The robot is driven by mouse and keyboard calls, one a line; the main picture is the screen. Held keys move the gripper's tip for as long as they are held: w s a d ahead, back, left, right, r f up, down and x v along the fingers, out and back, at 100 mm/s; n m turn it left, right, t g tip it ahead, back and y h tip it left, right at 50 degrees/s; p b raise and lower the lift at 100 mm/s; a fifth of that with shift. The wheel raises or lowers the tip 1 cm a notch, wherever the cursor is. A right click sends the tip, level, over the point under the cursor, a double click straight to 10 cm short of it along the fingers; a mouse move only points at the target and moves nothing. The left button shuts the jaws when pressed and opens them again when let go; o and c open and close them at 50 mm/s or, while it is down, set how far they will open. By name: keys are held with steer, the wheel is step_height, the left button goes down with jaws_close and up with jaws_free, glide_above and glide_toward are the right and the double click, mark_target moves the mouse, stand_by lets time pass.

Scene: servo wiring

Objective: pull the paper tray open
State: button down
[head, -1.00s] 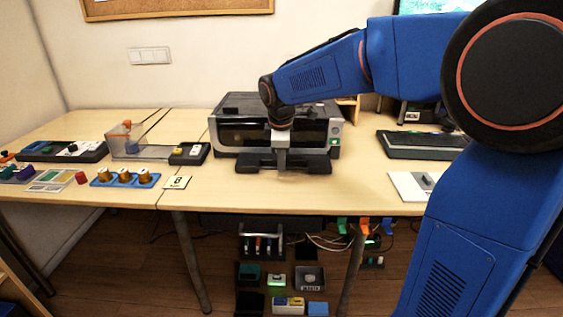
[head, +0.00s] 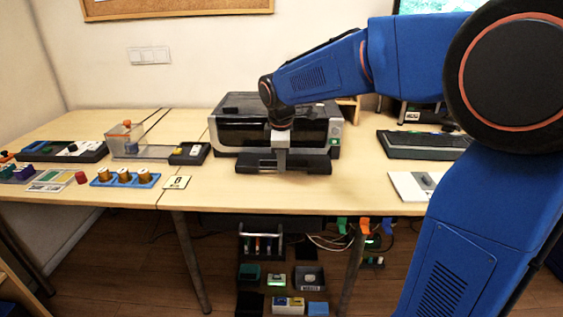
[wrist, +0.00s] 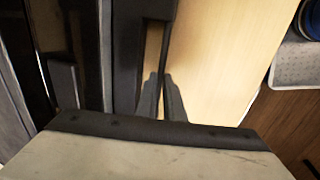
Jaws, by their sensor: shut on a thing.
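The black and grey printer (head: 230,130) stands on the table, with its dark paper tray (head: 252,163) low at its front. My gripper (head: 280,160) points down at the middle of the tray's front edge and is shut on it. In the wrist view the tray's dark front edge (wrist: 125,50) runs up the picture, and my gripper's pale body (wrist: 150,155) fills the bottom. The tray sticks out in front of the printer.
Bare table (head: 360,185) lies in front of and right of the tray. A keyboard-like dark board (head: 425,145) and a white plate (head: 412,186) are to the right. A blue holder with spools (head: 125,178) and a small card (head: 177,182) are to the left.

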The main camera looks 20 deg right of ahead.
steer(key=s+a, duration=0.1)
steer(key=s, duration=0.4)
steer(key=s+a, duration=0.2)
steer(key=s, duration=0.2)
steer(key=s+a, duration=0.1)
steer(key=s, duration=0.4)
steer(key=shift+s+a, duration=0.3)
steer(key=shift+a, duration=0.1)
steer(key=c, duration=1.9)
jaws_free()
steer(key=shift+o, duration=0.2)
steer(key=v, duration=1.7)
steer(key=shift+r, duration=0.25)
steer(key=shift+s, duration=0.1)
steer(key=s+d+f+m+t, duration=0.1)
steer(key=s+d+f+m, duration=0.6)
steer(key=f, duration=0.3)
steer(key=s+d+f+m+t+y, duration=0.1)
steer(key=s+d+f+m, duration=0.6)
steer(key=f, duration=0.3)
steer(key=shift+f, duration=0.2)
